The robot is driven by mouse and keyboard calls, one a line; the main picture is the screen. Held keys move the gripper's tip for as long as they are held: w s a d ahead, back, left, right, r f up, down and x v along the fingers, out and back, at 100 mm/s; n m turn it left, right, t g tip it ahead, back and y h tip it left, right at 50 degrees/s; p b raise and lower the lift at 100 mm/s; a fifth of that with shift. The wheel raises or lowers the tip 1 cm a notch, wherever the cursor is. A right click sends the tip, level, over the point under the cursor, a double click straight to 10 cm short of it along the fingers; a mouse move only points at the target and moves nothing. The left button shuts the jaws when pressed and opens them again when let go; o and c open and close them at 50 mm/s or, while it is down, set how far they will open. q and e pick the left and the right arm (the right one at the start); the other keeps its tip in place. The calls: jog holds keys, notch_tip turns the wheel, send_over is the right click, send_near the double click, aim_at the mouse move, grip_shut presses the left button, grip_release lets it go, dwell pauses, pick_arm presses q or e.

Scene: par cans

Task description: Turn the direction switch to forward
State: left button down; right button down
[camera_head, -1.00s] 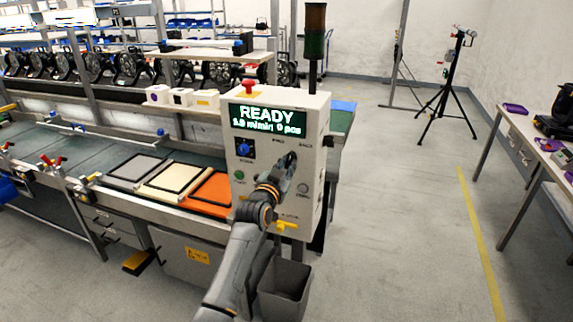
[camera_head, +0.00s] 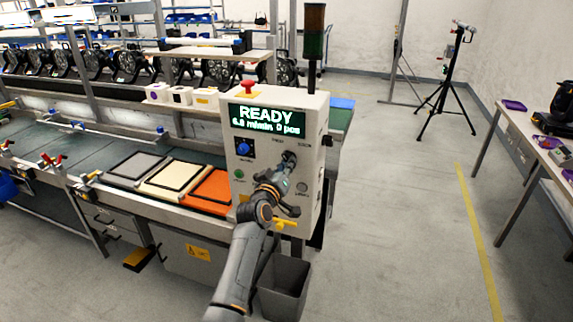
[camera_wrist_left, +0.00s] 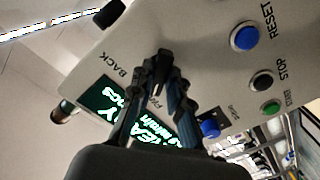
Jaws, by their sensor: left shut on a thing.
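The direction switch (camera_wrist_left: 161,68) is a dark knob on the white control box (camera_head: 314,190), between labels BACK and FWD in the left wrist view. The display (camera_head: 266,119) reads READY with 0 pcs. My right gripper is not in view.
A blue knob (camera_head: 244,148) and a green button (camera_head: 239,174) sit left of my gripper. A red button (camera_head: 249,87) tops the box. In the left wrist view, a blue RESET button (camera_wrist_left: 244,37) is near. A grey bin (camera_head: 284,290) stands below.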

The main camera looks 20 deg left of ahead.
pick_arm(q)
jog(key=shift+n, duration=0.6)
jog(key=c, duration=1.3)
grip_release()
jog(key=s, duration=1.2)
jog(key=shift+a, duration=0.2)
